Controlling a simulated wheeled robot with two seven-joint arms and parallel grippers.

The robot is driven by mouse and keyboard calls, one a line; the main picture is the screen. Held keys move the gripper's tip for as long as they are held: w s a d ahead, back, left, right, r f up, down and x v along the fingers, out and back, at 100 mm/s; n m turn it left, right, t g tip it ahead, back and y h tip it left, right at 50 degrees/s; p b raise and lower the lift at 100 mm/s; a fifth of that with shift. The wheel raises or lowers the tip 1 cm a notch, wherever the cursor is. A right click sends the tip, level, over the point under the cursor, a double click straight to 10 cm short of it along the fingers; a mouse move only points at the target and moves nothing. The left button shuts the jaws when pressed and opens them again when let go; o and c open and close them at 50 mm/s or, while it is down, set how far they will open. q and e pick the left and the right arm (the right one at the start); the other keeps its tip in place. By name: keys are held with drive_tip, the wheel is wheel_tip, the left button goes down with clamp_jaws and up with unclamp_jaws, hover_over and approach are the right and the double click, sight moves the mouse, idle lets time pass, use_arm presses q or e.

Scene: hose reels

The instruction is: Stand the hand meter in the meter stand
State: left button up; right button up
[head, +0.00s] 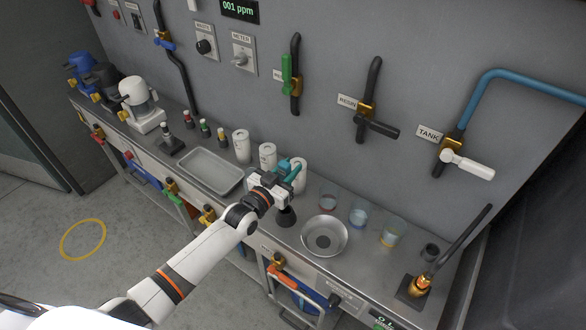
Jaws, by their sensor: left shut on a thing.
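My left gripper (286,179) is over the bench's front part, in the middle of the picture. It is shut on a small teal thing (284,164), which looks like the hand meter; the gripper hides much of it. A dark cone-shaped piece (286,217) shows just below the gripper; I cannot tell whether it is held or stands on the bench. A short dark holder (430,252) stands empty-looking at the bench's right end. A black stand (170,146) is at the left. I cannot tell which one is the meter stand. My right gripper is not in view.
White canisters (242,146) stand close behind the gripper. A metal tray (209,171) lies to the left, a round bowl (324,236) to the right, with glass beakers (358,217) beyond. Wall valves overhang the bench.

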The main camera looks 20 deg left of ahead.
use_arm(q)
drive_tip(key=shift+f+b, duration=0.45)
drive_tip(key=shift+f, duration=0.1)
drive_tip(key=shift+f+b, duration=3.05)
drive_tip(key=shift+f, duration=0.6)
drive_tip(key=o, duration=1.1)
drive_tip(key=shift+c, duration=0.2)
drive_tip(key=v, duration=1.2)
drive_tip(key=shift+b, duration=0.45)
